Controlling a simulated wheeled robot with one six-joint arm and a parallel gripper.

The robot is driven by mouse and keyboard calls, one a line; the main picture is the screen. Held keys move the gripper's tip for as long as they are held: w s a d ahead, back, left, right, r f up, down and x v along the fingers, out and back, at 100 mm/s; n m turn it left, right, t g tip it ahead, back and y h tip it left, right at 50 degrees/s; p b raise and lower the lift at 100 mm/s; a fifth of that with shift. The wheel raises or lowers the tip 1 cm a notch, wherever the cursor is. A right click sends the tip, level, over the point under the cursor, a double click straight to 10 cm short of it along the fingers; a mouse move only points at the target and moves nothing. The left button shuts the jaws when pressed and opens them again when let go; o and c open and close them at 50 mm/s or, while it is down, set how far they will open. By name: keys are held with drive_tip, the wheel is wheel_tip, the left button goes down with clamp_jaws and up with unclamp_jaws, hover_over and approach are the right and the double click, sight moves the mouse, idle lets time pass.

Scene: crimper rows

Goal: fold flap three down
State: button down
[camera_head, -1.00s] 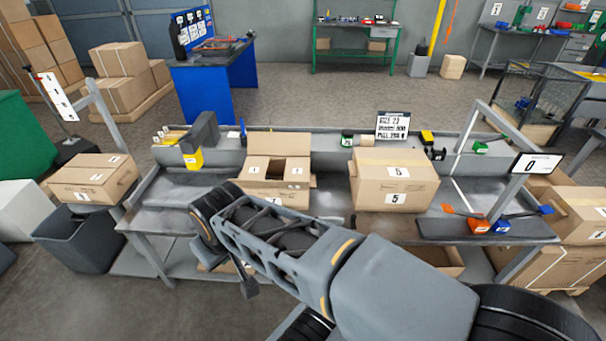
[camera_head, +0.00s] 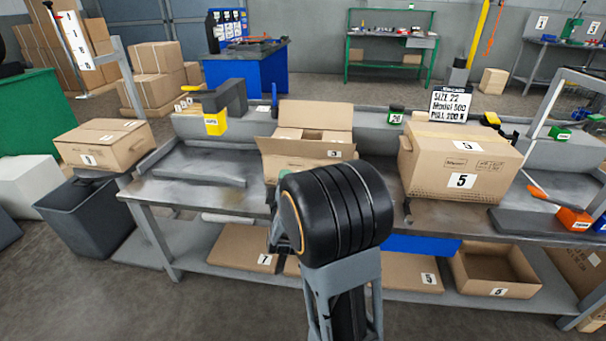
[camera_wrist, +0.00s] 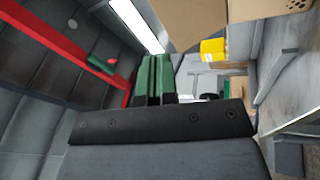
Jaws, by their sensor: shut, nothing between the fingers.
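The open carton (camera_head: 268,166) stands on the bench in the middle of the head view. Its back flap (camera_head: 315,115) stands up. Its near flap (camera_head: 300,148) leans outward at the front and bears a small label that looks like a 3. My wrist covers the carton's lower right front. In the wrist view, cardboard (camera_wrist: 190,22) fills the top edge; I cannot tell which flap it is. My gripper (camera_wrist: 154,75) shows there as two green fingers pressed together, shut and empty, beside and below the cardboard. Contact with the flap cannot be told. In the head view my wrist mostly hides the gripper.
A closed carton marked 5 (camera_head: 450,175) stands right of the open one. A yellow tape dispenser (camera_head: 215,124) and grey holder stand at the back left. A sign (camera_head: 450,103) stands behind. Flat cartons and an open box (camera_head: 495,265) lie on the lower shelf. The left bench top is clear.

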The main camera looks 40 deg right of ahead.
wheel_tip(320, 180, down, 4)
drive_tip(key=s+d+h+b, duration=0.2)
drive_tip(key=h+b, duration=0.1)
drive_tip(key=h, duration=0.1)
drive_tip(key=b, duration=0.1)
approach(305, 141)
drive_tip(key=shift+n+h, duration=0.4)
drive_tip(key=x, duration=0.7)
drive_tip(key=shift+w+d, duration=0.15)
drive_tip(key=shift+w, duration=0.15)
